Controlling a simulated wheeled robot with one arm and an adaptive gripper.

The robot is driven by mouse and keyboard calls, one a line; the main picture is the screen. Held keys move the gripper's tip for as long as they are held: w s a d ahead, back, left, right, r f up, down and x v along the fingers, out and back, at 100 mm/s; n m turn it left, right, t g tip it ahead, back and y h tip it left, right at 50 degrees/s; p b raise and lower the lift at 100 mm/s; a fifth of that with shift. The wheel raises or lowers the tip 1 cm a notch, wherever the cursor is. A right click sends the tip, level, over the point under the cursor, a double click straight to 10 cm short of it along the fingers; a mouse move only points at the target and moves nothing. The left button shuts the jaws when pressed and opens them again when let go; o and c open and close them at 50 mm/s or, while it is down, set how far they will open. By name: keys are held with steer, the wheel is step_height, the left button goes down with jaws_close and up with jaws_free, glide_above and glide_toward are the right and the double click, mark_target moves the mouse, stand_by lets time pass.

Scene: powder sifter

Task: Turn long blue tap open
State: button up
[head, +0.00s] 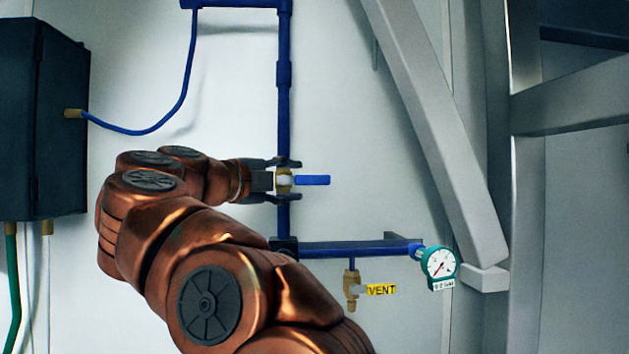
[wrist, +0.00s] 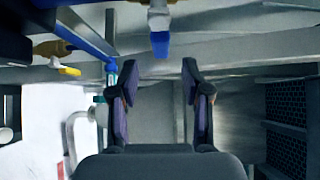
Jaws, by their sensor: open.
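The long blue tap handle (head: 312,180) sticks out level to the right from a brass valve (head: 284,186) on the upright blue pipe. My gripper (head: 287,180) comes in from the left at the valve's height, one finger above the valve and one below. In the wrist view my gripper (wrist: 160,68) is open with nothing between the fingers, and the handle shows just above the gap. I cannot tell whether a finger touches the valve.
A horizontal blue pipe (head: 340,248) runs below to a pressure gauge (head: 439,264). A small brass tap (head: 351,290) with a yellow VENT label (head: 381,289) hangs under it. A dark box (head: 35,120) is at left. A grey diagonal beam (head: 435,125) stands at right.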

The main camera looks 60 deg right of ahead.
mark_target(311, 180)
steer(key=shift+s+d+p, duration=0.25)
steer(key=shift+d+p, duration=0.25)
steer(key=shift+d, duration=1.4)
steer(key=shift+s+d+p, duration=0.2)
steer(key=shift+d+p, duration=0.25)
steer(key=shift+d, duration=1.4)
steer(key=shift+c, duration=0.4)
jaws_close()
